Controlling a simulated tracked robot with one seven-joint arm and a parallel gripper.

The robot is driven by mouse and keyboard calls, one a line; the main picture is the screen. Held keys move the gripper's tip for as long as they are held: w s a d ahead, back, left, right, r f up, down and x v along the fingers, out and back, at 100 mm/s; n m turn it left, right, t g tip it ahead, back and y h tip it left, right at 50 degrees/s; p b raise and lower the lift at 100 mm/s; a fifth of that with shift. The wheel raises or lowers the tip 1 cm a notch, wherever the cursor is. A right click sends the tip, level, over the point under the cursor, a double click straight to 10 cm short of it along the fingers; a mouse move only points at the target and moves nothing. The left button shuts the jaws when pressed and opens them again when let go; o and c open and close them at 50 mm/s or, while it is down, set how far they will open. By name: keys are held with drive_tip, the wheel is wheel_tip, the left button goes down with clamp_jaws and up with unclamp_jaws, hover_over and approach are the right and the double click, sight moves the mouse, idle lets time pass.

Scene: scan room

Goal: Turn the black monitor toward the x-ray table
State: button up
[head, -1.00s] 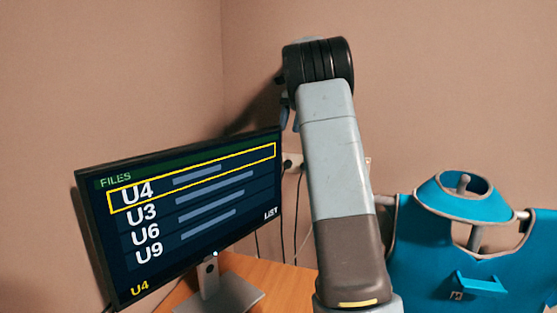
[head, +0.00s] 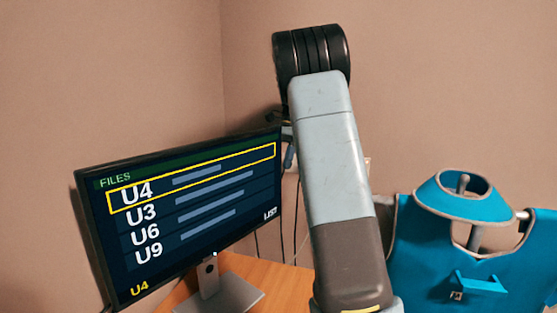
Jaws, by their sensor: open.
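The black monitor (head: 190,210) stands on a grey stand at the left, its lit screen facing me and angled a little to the right. The screen shows a FILES list with U4 framed in yellow. My gripper (head: 285,138) is open at the monitor's upper right edge, mostly hidden behind my arm. I cannot tell whether it touches the monitor. The x-ray table is not in view.
The monitor stands on a wooden desk (head: 284,284) in the room corner. A blue apron with a collar (head: 425,250) hangs on a rack at the right. Cables and a wall socket are behind the desk.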

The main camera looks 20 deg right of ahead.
clamp_jaws()
idle(0.4)
